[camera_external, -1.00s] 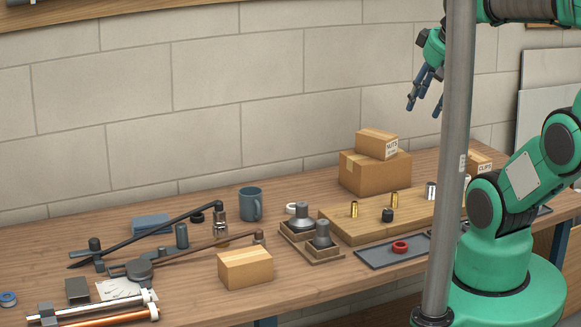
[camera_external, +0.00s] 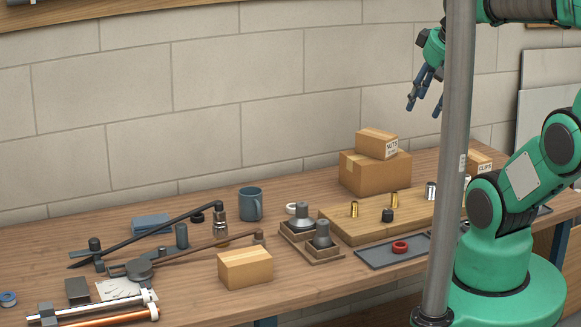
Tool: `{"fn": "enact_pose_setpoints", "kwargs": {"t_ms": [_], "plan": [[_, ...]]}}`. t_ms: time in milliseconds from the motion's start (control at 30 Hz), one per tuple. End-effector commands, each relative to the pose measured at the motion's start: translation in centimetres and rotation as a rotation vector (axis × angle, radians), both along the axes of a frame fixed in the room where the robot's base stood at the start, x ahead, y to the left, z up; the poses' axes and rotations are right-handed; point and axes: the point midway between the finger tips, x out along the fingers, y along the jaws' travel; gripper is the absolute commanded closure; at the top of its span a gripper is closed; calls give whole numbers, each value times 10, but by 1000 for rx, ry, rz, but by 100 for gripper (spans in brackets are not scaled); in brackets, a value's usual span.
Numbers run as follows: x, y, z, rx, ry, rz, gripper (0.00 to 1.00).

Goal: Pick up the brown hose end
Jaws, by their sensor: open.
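A brown hose (camera_external: 205,246) lies along the left part of the workbench. Its right end (camera_external: 259,238) has a brownish fitting and sits just behind a small cardboard box. Its left end runs to a dark round clamp-like piece (camera_external: 139,270). My gripper (camera_external: 424,109) is open and empty, fingers pointing down, high above the back right of the bench and far from the brown hose. A grey pole hides part of my arm.
The small cardboard box (camera_external: 245,268) stands in front of the hose end. A blue mug (camera_external: 250,204) stands behind it. Two dark fittings on wooden blocks (camera_external: 322,240) are to its right. A wooden board (camera_external: 350,232) and stacked boxes (camera_external: 375,172) lie further right. The vertical pole (camera_external: 452,150) stands in front.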

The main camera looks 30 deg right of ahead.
Motion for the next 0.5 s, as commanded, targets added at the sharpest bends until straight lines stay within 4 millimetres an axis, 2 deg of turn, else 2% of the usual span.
{"fn": "enact_pose_setpoints", "kwargs": {"t_ms": [100, 500], "plan": [[0, 0, 0, 0, 0, 0, 48], [4, 2, 1, 3, 5, 1, 48]]}}
